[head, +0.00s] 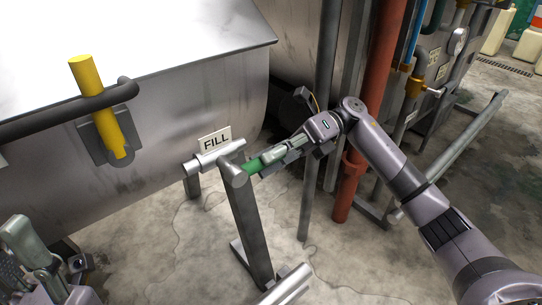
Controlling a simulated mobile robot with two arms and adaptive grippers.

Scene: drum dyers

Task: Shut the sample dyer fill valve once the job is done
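The fill valve (232,172) sits on a short horizontal pipe at the top of a grey post, beside a white FILL sign (215,139). Its green lever (256,165) points right and slightly away from me. My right gripper (271,158) comes in from the right with its fingers along the lever and appears shut on it, covering the lever's outer part. My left gripper (50,249) is at the lower left corner, far from the valve, with its fingers apart and nothing seen between them.
A large steel dyer vessel (190,95) fills the upper left, with a yellow handle (84,75) on a dark bar. A red pipe (374,100) and grey upright pipes stand behind my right arm. A loose-looking pipe end (286,285) shows at the bottom.

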